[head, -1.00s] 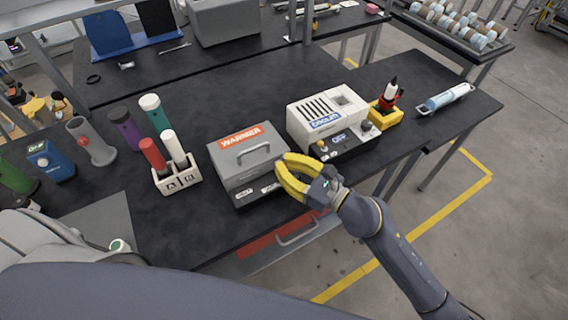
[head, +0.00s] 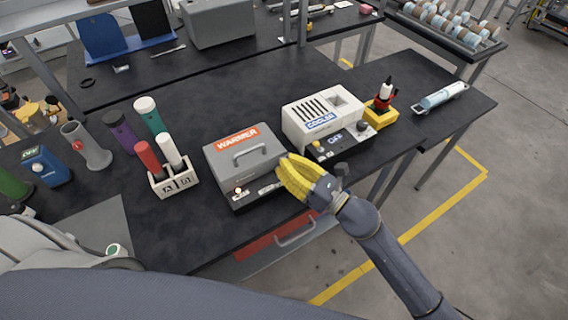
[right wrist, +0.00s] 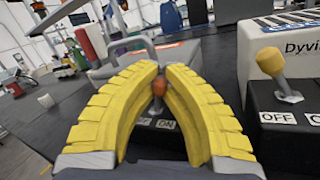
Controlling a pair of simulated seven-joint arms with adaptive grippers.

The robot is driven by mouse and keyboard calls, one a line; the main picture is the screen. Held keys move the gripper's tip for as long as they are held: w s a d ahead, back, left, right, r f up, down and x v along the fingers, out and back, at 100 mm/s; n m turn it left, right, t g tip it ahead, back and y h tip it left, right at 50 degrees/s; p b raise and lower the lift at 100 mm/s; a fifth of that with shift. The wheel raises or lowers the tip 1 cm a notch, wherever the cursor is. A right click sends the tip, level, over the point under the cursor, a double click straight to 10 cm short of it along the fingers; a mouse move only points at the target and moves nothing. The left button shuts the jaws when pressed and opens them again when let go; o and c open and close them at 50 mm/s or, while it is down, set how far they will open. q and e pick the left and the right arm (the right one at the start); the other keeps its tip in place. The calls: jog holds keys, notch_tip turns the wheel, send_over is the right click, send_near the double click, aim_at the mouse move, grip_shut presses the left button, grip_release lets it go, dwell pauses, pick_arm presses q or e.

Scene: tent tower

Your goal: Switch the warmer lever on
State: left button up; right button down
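The warmer (head: 240,162) is a grey box with an orange label and a top handle, at the middle of the bench in the head view. A small lamp (head: 238,190) glows on its front panel. The warmer lever's orange knob (right wrist: 158,87) shows between my right fingers in the right wrist view, near the ON label (right wrist: 166,124). The gripper hides the lever in the head view. My right gripper (head: 285,164) is at the warmer's front right corner, its yellow fingers closed together at the tips. Whether they touch the knob is unclear. My left gripper is not in view.
The cooler (head: 305,118), with its own yellow-knobbed lever (right wrist: 272,62), stands close on the right. A white rack (head: 175,184) with red and white cylinders stands left of the warmer. A drawer handle (head: 295,234) sticks out below the bench edge.

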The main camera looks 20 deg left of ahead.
jog(key=shift+w+d+r+m, duration=0.1)
jog(key=shift+w+d+m, duration=0.15)
jog(key=shift+m, duration=0.35)
jog(key=c, duration=1.4)
grip_release()
jog(key=shift+s+d+f, duration=0.25)
jog(key=shift+s+d, duration=0.05)
jog(key=shift+d, duration=0.15)
jog(key=v, duration=1.1)
jog(key=shift+a, duration=0.1)
